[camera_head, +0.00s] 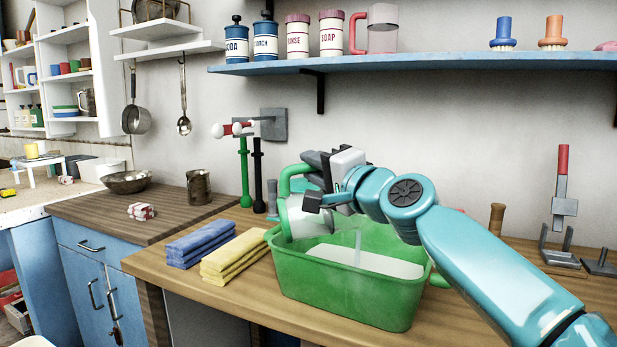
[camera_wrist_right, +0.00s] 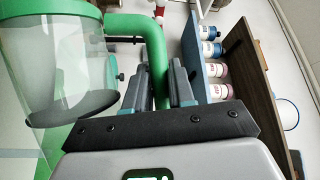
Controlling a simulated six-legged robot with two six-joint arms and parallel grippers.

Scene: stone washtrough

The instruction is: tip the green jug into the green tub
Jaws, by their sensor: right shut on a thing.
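The green jug (camera_head: 308,221) has a clear body, green bands and a green handle. It is tilted over the left part of the green tub (camera_head: 345,293). My right gripper (camera_head: 318,180) is shut on its handle; in the right wrist view the fingers (camera_wrist_right: 174,88) close around the green handle, beside the jug's clear body (camera_wrist_right: 70,65). A faint pale stream (camera_head: 357,243) drops into the tub, where a whitish surface (camera_head: 368,261) shows. My gripper and arm hide part of the jug and the tub's back rim. My left gripper is not in view.
Blue cloths (camera_head: 200,243) and yellow cloths (camera_head: 234,256) lie left of the tub. Green and black upright posts (camera_head: 245,175) stand behind it. A metal stand with a red handle (camera_head: 562,205) is at the right. A blue shelf (camera_head: 420,64) with canisters hangs above.

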